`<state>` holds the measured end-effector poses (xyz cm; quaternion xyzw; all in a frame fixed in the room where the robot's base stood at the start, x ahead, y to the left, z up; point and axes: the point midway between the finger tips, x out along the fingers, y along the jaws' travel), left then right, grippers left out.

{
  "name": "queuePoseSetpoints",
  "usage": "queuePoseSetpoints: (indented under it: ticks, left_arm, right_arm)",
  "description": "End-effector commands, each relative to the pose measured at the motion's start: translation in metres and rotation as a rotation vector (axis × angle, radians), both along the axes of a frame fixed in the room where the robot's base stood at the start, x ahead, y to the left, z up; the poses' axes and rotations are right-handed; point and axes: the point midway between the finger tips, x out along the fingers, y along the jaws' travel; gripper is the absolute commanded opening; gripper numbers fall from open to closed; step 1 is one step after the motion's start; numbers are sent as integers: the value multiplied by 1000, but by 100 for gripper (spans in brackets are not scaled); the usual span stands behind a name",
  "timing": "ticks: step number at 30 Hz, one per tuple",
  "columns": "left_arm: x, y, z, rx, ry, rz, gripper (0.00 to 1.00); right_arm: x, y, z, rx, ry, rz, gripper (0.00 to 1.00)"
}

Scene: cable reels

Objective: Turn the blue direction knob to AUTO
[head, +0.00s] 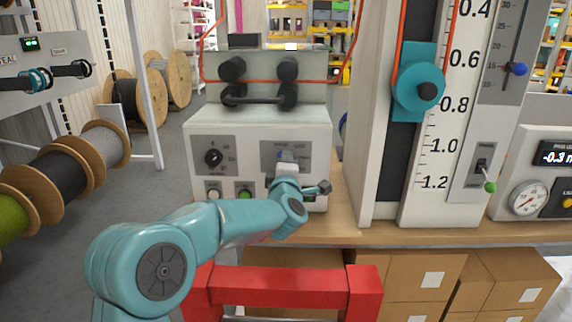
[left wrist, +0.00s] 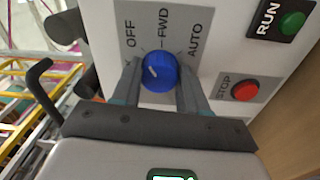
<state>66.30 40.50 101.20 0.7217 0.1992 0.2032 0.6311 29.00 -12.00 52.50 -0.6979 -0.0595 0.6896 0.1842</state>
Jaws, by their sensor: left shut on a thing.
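The blue direction knob (left wrist: 160,72) sits on a grey plate (left wrist: 208,20) lettered OFF, FWD and AUTO. Its white mark lies on the left part of its face, away from the AUTO lettering at the right. My left gripper (left wrist: 158,88) is shut on the knob, with one finger on each side of it. In the head view my left gripper (head: 287,163) reaches the right-hand plate of the white machine (head: 235,128) and mostly covers the knob. My right gripper is in neither view.
A green RUN button (left wrist: 291,22) and a red STOP button (left wrist: 244,90) lie right of the knob. A black dial (head: 213,158) is left of it. Black rollers (head: 232,69) stand above. A tall scale post (head: 425,140) rises close on the right.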

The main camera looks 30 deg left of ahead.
Motion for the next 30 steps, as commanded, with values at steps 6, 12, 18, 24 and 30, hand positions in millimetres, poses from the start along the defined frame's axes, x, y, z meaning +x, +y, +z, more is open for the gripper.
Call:
queuePoseSetpoints:
  ticks: [6, 12, 18, 24, 30]
  left_arm:
    - [0, 0, 0, 174, 108, 0, 13]
    - [0, 1, -1, 336, 209, -1, 13]
    - [0, 1, 0, 498, 307, -1, 13]
    - [-1, 1, -1, 660, 407, -2, 13]
    - [-1, 2, -1, 819, 504, -3, 13]
  right_arm:
    - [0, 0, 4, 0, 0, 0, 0]
    - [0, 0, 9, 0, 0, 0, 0]
    - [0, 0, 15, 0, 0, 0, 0]
    - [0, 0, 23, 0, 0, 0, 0]
    - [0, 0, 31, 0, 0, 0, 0]
